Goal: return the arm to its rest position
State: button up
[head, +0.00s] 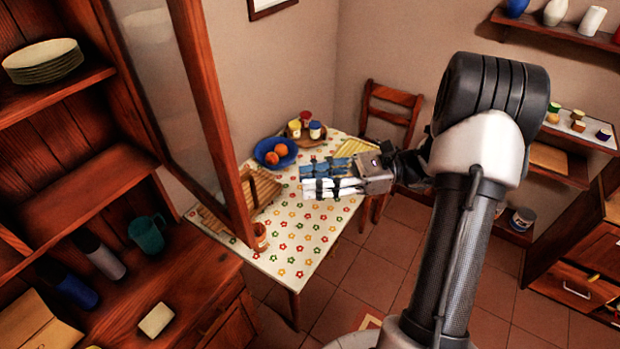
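My arm (465,250) rises from the bottom of the head view, bends at a black elbow joint and reaches to the left. My gripper (308,182) hangs over the flowered table and points left toward the open cabinet door.
A glass-fronted cabinet door (213,110) stands open left of my gripper. The table (285,262) carries a blue bowl (262,154) of orange fruit, several jars and a wooden rack. A chair (390,115) stands behind. Shelves line the right; tiled floor (385,255) is open.

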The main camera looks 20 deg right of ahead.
jog(key=s+a+f+n+g+h+b, duration=0.5)
jog(key=s+a+n+g+h+b, duration=0.15)
jog(key=s+a+n+b, duration=0.3)
jog(key=s+d+f+n+t+h+b, duration=0.2)
jog(key=s+f+n+t+h+b, duration=0.4)
jog(key=n+h, duration=0.5)
notch_tip(320, 180, down, 2)
jog(key=s+b, duration=0.2)
jog(key=shift+s+f+t+b, duration=0.25)
jog(key=shift+s+t+b, duration=0.05)
jog(key=shift+s+t, duration=0.1)
jog(key=shift+n, duration=0.25)
